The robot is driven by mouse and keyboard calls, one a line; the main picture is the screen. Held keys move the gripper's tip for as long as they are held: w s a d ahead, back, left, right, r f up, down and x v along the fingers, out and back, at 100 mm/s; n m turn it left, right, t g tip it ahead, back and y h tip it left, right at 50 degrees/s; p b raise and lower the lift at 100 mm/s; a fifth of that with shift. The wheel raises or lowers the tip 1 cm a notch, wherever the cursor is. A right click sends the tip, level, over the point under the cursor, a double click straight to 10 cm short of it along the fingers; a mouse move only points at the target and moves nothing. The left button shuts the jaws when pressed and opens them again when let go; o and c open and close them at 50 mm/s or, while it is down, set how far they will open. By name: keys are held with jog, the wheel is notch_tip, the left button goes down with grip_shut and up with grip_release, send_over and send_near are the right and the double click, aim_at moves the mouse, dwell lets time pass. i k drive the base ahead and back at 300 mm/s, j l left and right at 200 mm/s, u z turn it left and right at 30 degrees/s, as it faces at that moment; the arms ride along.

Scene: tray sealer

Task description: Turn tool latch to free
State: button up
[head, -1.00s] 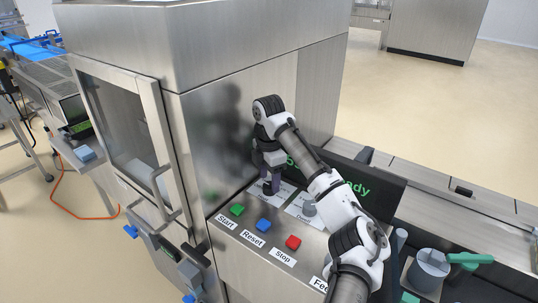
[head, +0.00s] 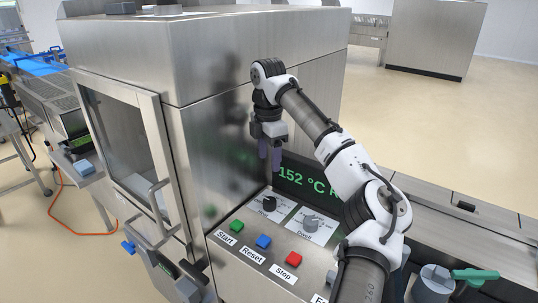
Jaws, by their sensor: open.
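My gripper (head: 270,156) is open and empty, with its two purple fingers pointing down. It hangs above a black knob (head: 269,204) on the sloped control panel, clear of it. A grey knob (head: 310,223) sits to the right of the black one. No part is clearly labelled as the tool latch. A green lever (head: 475,275) on a grey cylinder (head: 434,283) stands at the lower right, and a blue handle (head: 128,247) shows below the door at the lower left. I cannot tell which of these is the latch.
Start (head: 236,226), Reset (head: 263,241) and Stop (head: 293,259) buttons line the panel front. A display (head: 305,181) reads 152 °C, partly hidden by my arm. The sealer cabinet (head: 215,60) rises behind and left, with a glazed door (head: 120,135). Open floor (head: 430,120) lies beyond.

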aim_at(196, 270)
jog(key=k, duration=1)
